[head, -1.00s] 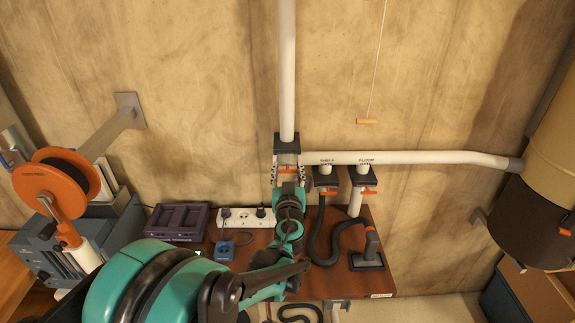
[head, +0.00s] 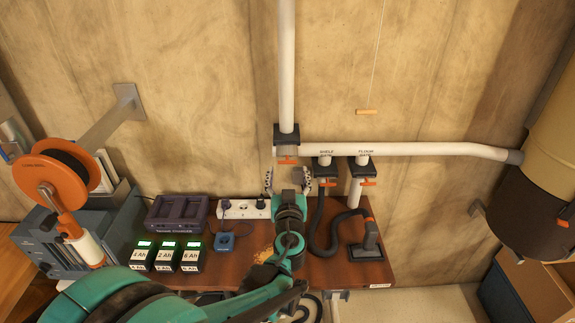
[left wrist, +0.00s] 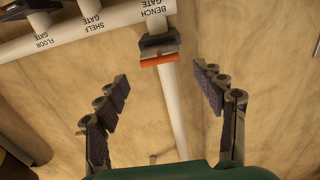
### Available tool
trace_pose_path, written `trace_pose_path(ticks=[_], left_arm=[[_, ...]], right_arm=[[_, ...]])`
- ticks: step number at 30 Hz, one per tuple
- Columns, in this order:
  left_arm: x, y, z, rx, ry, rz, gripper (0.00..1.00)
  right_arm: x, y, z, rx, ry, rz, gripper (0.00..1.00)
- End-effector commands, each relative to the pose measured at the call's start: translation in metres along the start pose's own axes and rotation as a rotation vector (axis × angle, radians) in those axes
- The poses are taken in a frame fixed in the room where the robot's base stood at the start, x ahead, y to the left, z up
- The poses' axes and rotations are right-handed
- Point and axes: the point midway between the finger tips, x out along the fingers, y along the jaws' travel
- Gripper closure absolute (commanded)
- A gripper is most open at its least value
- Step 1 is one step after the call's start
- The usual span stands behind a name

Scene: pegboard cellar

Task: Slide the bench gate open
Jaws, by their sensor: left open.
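The bench gate (head: 287,135) is a dark block at the foot of the upright white pipe. Its orange handle (head: 287,160) shows just below it. In the left wrist view the labelled bench gate (left wrist: 157,43) and its orange handle (left wrist: 161,58) are at top centre. My left gripper (head: 288,181) is open and empty, just below the handle in the head view. In the left wrist view its fingers (left wrist: 162,95) stand apart on either side of the pipe's line, with the handle beyond the tips. My right gripper is out of view.
The shelf gate (head: 323,174) and floor gate (head: 365,172), with orange handles, hang close to the right of the gripper. A black hose (head: 325,245) lies below them. A charger (head: 178,215), power strip (head: 243,209) and several batteries (head: 164,256) are on the bench.

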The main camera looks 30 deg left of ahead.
Motion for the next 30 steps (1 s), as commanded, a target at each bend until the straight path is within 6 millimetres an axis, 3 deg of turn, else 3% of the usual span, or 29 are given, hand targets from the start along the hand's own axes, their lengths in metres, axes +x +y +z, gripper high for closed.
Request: trace_pose_path(ticks=[4,10,30], left_arm=[[-0.033,0.001,0.000,0.000,0.000,0.004,0.31],[-0.058,0.000,0.000,0.000,0.000,0.001,0.31],[-0.064,-0.001,0.003,0.002,-0.008,-0.004,0.31]], right_arm=[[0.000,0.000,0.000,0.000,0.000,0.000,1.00],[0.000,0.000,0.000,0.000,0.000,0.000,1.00],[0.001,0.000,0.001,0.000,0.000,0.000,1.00]])
